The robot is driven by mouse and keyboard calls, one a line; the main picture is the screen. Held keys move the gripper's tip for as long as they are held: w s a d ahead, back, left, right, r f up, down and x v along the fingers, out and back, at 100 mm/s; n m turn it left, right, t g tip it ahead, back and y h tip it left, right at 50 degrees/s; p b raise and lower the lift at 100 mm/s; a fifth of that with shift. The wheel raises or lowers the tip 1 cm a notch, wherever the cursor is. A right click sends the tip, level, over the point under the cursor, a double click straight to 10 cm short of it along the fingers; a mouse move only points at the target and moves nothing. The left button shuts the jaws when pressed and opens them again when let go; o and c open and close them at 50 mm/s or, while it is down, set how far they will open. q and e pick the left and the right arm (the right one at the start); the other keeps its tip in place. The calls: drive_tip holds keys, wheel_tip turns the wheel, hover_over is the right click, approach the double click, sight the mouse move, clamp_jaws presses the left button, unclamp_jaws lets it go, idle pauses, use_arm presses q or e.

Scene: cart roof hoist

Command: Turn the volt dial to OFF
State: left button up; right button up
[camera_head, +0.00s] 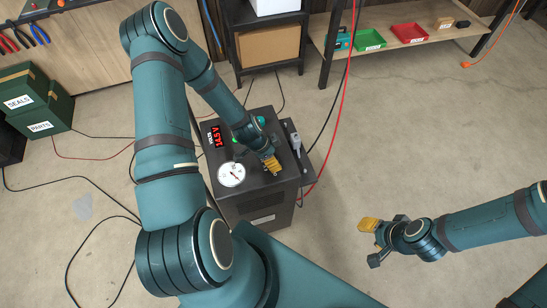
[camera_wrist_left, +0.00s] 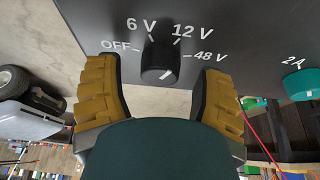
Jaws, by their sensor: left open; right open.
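The volt dial (camera_wrist_left: 160,60) is a black knob on the dark front panel, with OFF, 6 V, 12 V and 48 V printed around it. A slanted white mark shows on the knob's lower face; which label it points to is not certain. My left gripper (camera_wrist_left: 160,78) is open, one yellow finger on each side of the dial with gaps between. In the head view my left gripper (camera_head: 270,163) is at the dark cabinet's (camera_head: 262,185) top and hides the dial. My right gripper (camera_head: 371,243) is open and empty, over the floor at right.
The cabinet carries a red display (camera_head: 216,136) reading about 14.5 V, a round white gauge (camera_head: 231,174) and a teal knob (camera_wrist_left: 300,85) marked 2 A. A red cable (camera_head: 342,100) hangs beside the cabinet.

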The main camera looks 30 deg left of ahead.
use_arm(q)
drive_tip(key=shift+w+d+f, duration=0.15)
drive_tip(key=shift+f, duration=0.25)
clamp_jaws()
